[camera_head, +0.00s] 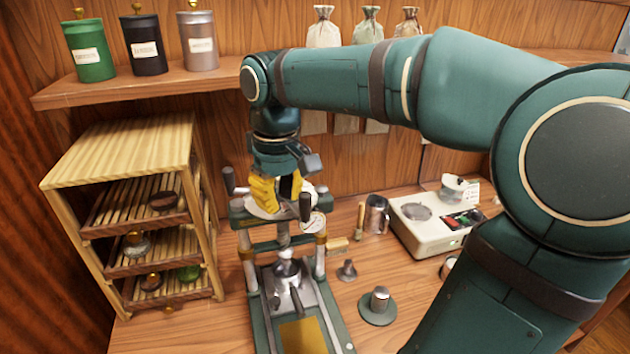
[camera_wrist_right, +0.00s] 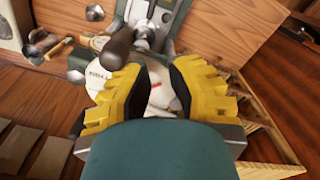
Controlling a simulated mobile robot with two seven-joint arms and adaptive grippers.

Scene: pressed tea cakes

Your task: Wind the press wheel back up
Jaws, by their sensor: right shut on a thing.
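The press (camera_head: 270,293) stands on the bench with a green frame, a metal screw and a base plate. Its pale wheel (camera_head: 262,212) sits on top, with dark knobs (camera_head: 305,207) standing up from it. My right gripper (camera_head: 284,190) reaches down onto the wheel from above, its yellow fingers closed on it; the exact grip is partly hidden. In the wrist view my right gripper (camera_wrist_right: 156,92) has its fingers on either side of a pale part, with a dark knob (camera_wrist_right: 118,46) just beyond. My left gripper is not in view.
A wooden rack (camera_head: 125,156) with tea things stands left of the press. A shelf (camera_head: 150,85) with canisters and bags runs behind.

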